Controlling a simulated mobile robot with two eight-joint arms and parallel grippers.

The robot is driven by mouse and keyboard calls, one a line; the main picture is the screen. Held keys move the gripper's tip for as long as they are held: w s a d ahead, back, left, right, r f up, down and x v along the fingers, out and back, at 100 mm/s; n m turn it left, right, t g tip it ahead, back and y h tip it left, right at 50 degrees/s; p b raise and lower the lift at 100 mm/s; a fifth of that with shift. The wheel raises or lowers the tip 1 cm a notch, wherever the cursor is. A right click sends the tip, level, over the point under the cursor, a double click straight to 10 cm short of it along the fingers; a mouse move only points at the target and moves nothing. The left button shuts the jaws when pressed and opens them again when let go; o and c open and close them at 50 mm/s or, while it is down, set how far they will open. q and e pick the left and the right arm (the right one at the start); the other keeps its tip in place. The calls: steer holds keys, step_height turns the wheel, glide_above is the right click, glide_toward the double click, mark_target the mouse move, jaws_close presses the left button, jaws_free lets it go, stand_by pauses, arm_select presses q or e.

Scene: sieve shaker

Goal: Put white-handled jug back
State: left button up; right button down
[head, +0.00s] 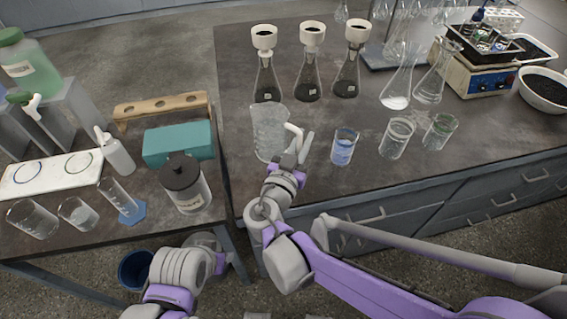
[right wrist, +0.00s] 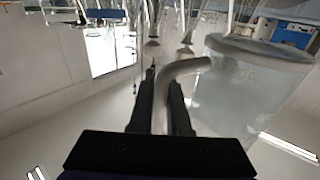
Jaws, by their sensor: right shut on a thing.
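A clear jug (head: 268,132) with a white handle (head: 294,135) is near the left front corner of the right-hand bench in the head view. My right gripper (head: 300,150) is at the handle, on the jug's right side. In the right wrist view the two dark fingers (right wrist: 163,105) are closed around the handle (right wrist: 185,68), and the jug's clear body (right wrist: 255,85) fills the right side. I cannot tell whether the jug's base touches the bench. My left arm shows at the bottom left of the head view, with its fingers out of sight.
Flasks with white funnels (head: 312,75) stand behind the jug. Beakers (head: 344,147) stand to its right near the front edge. The left table holds a teal box (head: 178,143) and a black-lidded jar (head: 186,182). Bare bench (head: 245,60) lies behind the jug.

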steer(key=shift+s+a+f+b, duration=0.1)
steer(key=shift+f+b, duration=0.55)
steer(key=shift+f, duration=1.7)
steer(key=shift+s+f+b, duration=0.1)
steer(key=shift+f+b, duration=0.5)
steer(key=shift+f, duration=1.75)
steer(key=shift+f, duration=0.2)
steer(key=c, duration=0.9)
jaws_free()
steer(key=shift+r, duration=0.2)
steer(key=v, duration=1.2)
